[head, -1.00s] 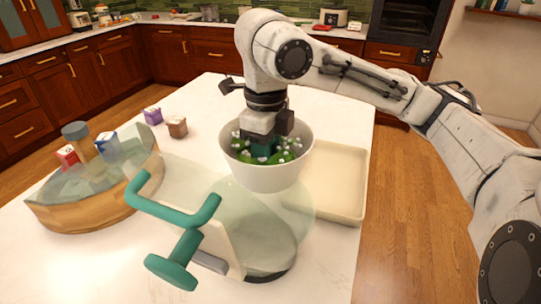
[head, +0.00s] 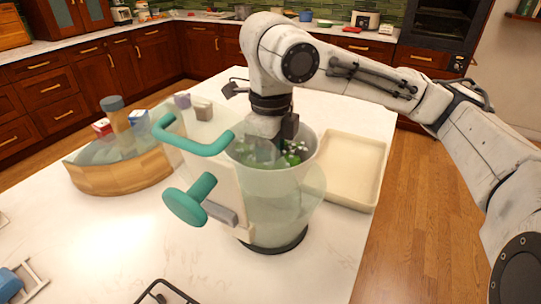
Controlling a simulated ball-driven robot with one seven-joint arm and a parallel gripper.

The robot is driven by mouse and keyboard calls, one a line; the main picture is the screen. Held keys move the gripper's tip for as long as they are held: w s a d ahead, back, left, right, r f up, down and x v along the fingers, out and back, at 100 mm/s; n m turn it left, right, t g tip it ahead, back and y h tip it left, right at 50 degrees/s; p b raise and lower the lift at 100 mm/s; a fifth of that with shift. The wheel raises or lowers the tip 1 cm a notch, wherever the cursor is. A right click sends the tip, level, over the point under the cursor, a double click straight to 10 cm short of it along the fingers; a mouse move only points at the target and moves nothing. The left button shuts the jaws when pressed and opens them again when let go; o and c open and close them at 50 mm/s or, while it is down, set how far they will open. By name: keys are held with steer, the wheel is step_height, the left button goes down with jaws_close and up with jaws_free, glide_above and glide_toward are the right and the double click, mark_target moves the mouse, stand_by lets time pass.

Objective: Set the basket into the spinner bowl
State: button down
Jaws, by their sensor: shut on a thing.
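The basket (head: 304,160) is a pale tub with green leaves and small white bits inside. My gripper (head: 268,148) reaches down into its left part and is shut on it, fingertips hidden. The spinner bowl (head: 272,215) is clear, with a dark round base on the white counter. The basket is upright and overlaps the bowl's upper part, seen partly through its clear wall. I cannot tell whether it rests on anything inside. A teal handle and knob (head: 190,200) on a pale upright plate stand at the bowl's left front and hide part of both.
A cream tray (head: 352,170) lies right of the bowl. A curved wooden stand (head: 122,172) with a clear top and small boxes is at left. A dark wire piece (head: 165,294) and a blue item (head: 12,282) lie at the front. Counter between is clear.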

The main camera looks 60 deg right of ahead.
step_height(320, 180, down, 8)
steer(key=b, duration=0.7)
steer(key=shift+f+b, duration=0.65)
steer(key=shift+f, duration=0.45)
steer(key=shift+f+b, duration=0.8)
steer(key=shift+f, duration=0.5)
stand_by(2.3)
steer(key=shift+c, duration=0.9)
jaws_free()
steer(key=shift+r, duration=0.2)
steer(key=shift+r+p, duration=2.7)
steer(key=shift+r, duration=0.15)
